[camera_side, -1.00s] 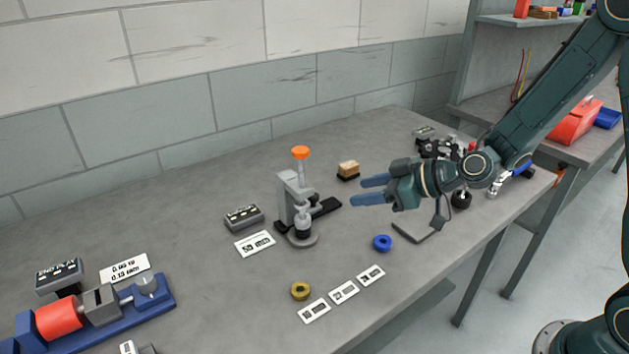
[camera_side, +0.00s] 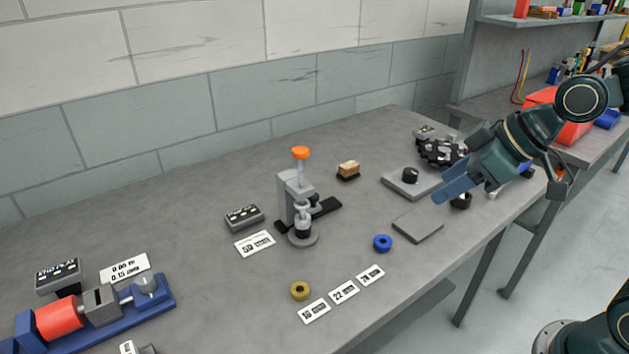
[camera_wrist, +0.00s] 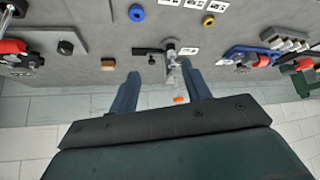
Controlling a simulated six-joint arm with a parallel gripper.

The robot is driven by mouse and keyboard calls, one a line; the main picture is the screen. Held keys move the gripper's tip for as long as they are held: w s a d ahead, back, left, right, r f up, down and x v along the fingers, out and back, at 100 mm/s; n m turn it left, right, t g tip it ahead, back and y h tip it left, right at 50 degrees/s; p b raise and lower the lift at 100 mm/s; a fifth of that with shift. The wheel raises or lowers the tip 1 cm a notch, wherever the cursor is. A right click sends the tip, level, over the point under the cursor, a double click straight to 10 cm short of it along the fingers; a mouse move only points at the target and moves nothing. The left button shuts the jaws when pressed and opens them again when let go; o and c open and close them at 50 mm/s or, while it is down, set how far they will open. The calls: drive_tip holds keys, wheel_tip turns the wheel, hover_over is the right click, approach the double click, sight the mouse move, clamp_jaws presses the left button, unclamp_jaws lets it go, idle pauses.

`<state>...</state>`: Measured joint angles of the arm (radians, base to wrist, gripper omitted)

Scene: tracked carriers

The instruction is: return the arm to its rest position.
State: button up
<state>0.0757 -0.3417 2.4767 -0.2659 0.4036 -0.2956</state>
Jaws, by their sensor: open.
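My gripper (camera_side: 450,188) is above the right part of the grey bench in the side view, with its blue fingers pointing down and left. In the wrist view my gripper (camera_wrist: 160,92) shows its two blue fingers spread apart with nothing held between them. The grey bench (camera_side: 200,300) lies below. The nearest things under the gripper in the side view are a flat grey plate (camera_side: 418,227) and a grey block with a black knob (camera_side: 410,176).
A grey press with an orange knob (camera_side: 300,153) stands mid-bench. A blue ring (camera_side: 382,243), a brass ring (camera_side: 300,291) and white number cards (camera_side: 343,292) lie near the front edge. A blue vise-like fixture (camera_side: 100,320) is at left. A red box (camera_side: 575,133) sits on the right bench.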

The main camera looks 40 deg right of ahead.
drive_tip(key=s+d+r+m+h, duration=0.1)
drive_tip(key=s+d+m, duration=0.1)
drive_tip(key=s, duration=0.4)
drive_tip(key=s+d+r+m+g+h, duration=0.1)
drive_tip(key=s+d+r+m, duration=0.1)
drive_tip(key=s, duration=0.3)
drive_tip(key=shift+s+m, duration=0.3)
drive_tip(key=shift+s, duration=0.05)
